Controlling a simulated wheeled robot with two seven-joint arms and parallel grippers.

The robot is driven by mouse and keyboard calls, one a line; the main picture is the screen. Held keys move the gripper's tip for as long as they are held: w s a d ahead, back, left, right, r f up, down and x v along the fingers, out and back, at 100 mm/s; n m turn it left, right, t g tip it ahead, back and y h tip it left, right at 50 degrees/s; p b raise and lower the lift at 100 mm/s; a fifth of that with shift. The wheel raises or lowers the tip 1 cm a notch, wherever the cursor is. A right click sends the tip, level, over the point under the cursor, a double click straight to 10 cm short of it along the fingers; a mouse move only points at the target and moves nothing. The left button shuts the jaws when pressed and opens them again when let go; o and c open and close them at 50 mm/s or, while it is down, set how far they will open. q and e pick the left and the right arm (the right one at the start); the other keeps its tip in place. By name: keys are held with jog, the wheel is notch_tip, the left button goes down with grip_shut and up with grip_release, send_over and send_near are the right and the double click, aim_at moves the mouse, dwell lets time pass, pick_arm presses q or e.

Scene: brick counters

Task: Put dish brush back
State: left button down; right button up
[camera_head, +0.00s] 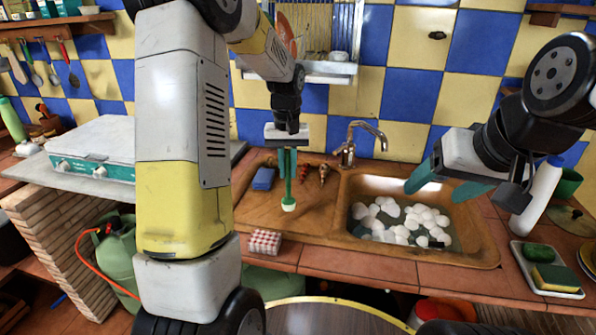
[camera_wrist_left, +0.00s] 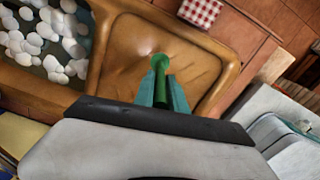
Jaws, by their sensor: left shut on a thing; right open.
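The green dish brush (camera_head: 288,202) hangs upright with its pale round head down, above the drainboard part of the brown sink (camera_head: 245,212). My left gripper (camera_head: 288,160) is shut on its handle from above. In the left wrist view my left gripper (camera_wrist_left: 161,85) has its teal fingers on both sides of the green brush (camera_wrist_left: 160,68). Whether the brush head touches the drainboard I cannot tell. My right gripper (camera_head: 437,182) is open and empty, above the right part of the sink basin.
The basin holds white foam (camera_head: 400,220). A blue sponge (camera_head: 263,179) and the faucet (camera_head: 347,150) are behind. A white bottle (camera_head: 538,200) and sponge tray (camera_head: 548,270) stand right. A wall rack (camera_head: 325,70) hangs above.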

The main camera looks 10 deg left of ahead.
aim_at(288, 198)
pick_arm(q)
jog(key=shift+f, duration=1.85)
jog(key=c, duration=1.4)
grip_release()
jog(key=shift+o, duration=0.2)
